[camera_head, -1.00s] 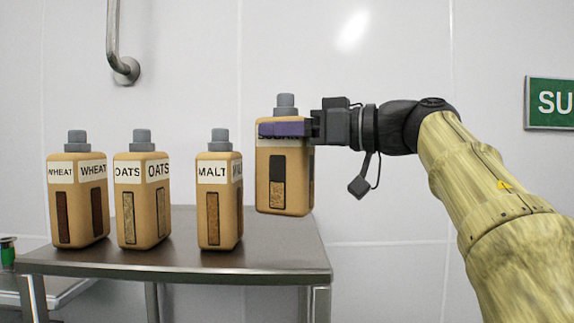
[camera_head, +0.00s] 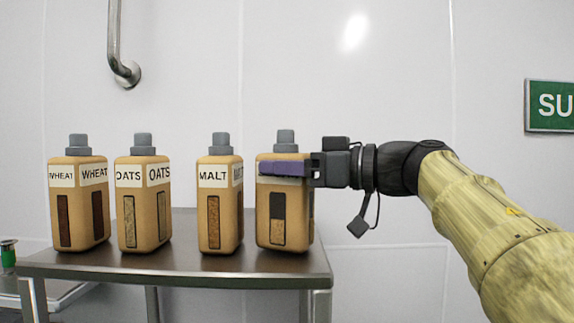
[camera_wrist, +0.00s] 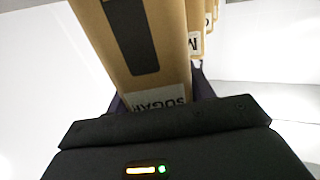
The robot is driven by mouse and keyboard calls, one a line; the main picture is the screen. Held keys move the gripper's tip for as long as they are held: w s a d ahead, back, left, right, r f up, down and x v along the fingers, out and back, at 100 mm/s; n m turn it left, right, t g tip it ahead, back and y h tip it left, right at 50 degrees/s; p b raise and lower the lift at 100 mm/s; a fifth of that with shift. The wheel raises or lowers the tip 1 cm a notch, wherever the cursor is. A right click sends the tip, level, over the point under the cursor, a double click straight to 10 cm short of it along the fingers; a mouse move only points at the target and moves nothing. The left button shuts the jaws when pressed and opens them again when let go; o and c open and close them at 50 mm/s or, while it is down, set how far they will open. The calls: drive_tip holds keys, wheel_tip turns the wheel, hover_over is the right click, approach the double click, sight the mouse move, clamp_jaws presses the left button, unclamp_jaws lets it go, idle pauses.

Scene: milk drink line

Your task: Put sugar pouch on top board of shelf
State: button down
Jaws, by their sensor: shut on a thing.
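The sugar pouch (camera_head: 285,210), tan with a grey cap and a dark window, is at the right end of the row on the metal shelf's top board (camera_head: 180,262). It is upright, with its base at the board's level. My gripper (camera_head: 284,168) is shut on it near the top, from the right, and a purple finger covers most of its label. In the wrist view, the sugar pouch (camera_wrist: 140,50) shows its SUGAR label close to the gripper body (camera_wrist: 165,135). Whether its base touches the board is hard to tell.
Pouches labelled MALT (camera_head: 219,205), OATS (camera_head: 142,205) and WHEAT (camera_head: 78,205) stand in a row left of the sugar pouch. A narrow gap separates MALT from it. A pipe (camera_head: 118,50) is on the wall behind. A green sign (camera_head: 552,106) is at the right.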

drive_tip(key=shift+f, duration=0.1)
drive_tip(key=c, duration=0.6)
unclamp_jaws()
drive_tip(key=shift+d, duration=0.1)
drive_tip(key=b+v, duration=0.4)
drive_tip(key=v, duration=0.8)
